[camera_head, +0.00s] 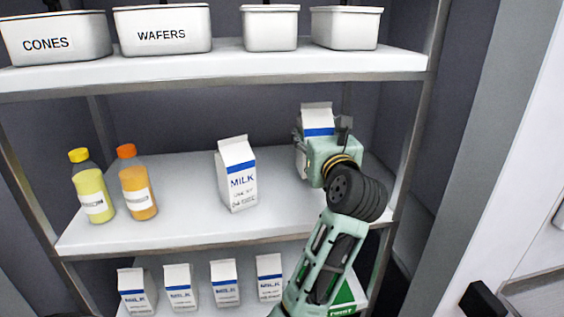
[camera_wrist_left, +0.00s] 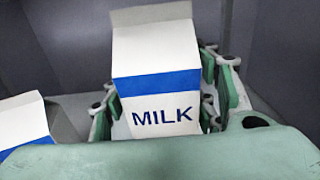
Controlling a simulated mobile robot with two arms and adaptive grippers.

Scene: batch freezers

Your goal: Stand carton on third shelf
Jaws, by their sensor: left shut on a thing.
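My left gripper (camera_wrist_left: 165,108) is shut on a white milk carton (camera_wrist_left: 155,60) with a blue band, one finger on each side of it. In the head view this carton (camera_head: 317,117) stands upright at the right part of the middle visible shelf (camera_head: 180,230), partly hidden behind my gripper (camera_head: 312,150). Its base is hidden, so I cannot tell whether it touches the shelf. A second milk carton (camera_head: 237,175) stands upright on the same shelf to the left, apart from the held one. My right gripper is not in view.
A yellow bottle (camera_head: 92,187) and an orange bottle (camera_head: 137,183) stand at the shelf's left. Several milk cartons (camera_head: 224,283) line the shelf below. White bins, including CONES (camera_head: 55,38) and WAFERS (camera_head: 162,30), stand above. Free shelf lies between the orange bottle and second carton.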

